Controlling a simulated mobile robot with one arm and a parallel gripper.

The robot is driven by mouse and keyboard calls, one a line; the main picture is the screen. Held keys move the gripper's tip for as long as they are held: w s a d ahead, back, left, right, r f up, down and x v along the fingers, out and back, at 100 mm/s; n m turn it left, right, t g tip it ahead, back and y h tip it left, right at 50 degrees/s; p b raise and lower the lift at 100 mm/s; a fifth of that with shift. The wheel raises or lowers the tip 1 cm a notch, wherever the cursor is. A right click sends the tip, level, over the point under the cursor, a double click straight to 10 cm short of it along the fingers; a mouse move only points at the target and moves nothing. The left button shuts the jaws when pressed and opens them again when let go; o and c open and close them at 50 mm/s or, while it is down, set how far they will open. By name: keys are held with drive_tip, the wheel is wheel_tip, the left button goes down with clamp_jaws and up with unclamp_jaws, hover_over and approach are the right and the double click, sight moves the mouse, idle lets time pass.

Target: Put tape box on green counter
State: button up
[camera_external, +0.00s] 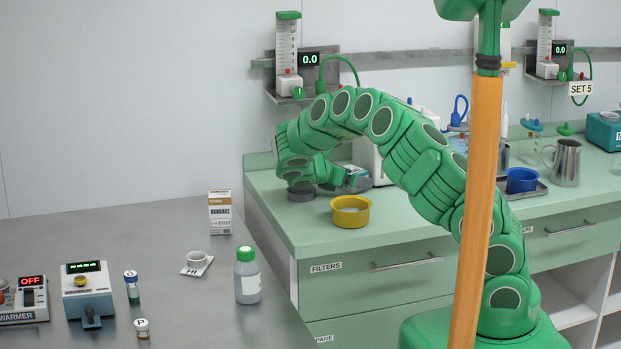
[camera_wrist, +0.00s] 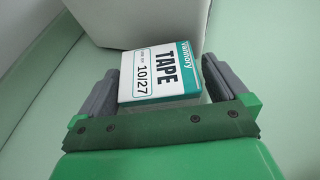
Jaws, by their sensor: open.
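The tape box (camera_wrist: 160,72), white with a teal edge and the print "TAPE 10/27", sits between the two grey fingers of my gripper (camera_wrist: 162,78) in the wrist view. The fingers are open on either side of it. In the external view the box (camera_external: 357,171) shows only in part at the tip of my gripper (camera_external: 354,181), low over the green counter (camera_external: 285,222). It looks to be at the counter top, but its underside is hidden.
A white device (camera_external: 367,155) stands right behind the box. A yellow bowl (camera_external: 350,212) is in front of my gripper. A blue bowl (camera_external: 521,180) and a metal jug (camera_external: 566,162) stand farther right. A bandage box (camera_external: 220,213) and a bottle (camera_external: 247,277) stand on the steel table.

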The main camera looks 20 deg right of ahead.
drive_tip(key=shift+r, duration=0.15)
drive_tip(key=v, duration=1.2)
drive_tip(key=shift+r, duration=0.1)
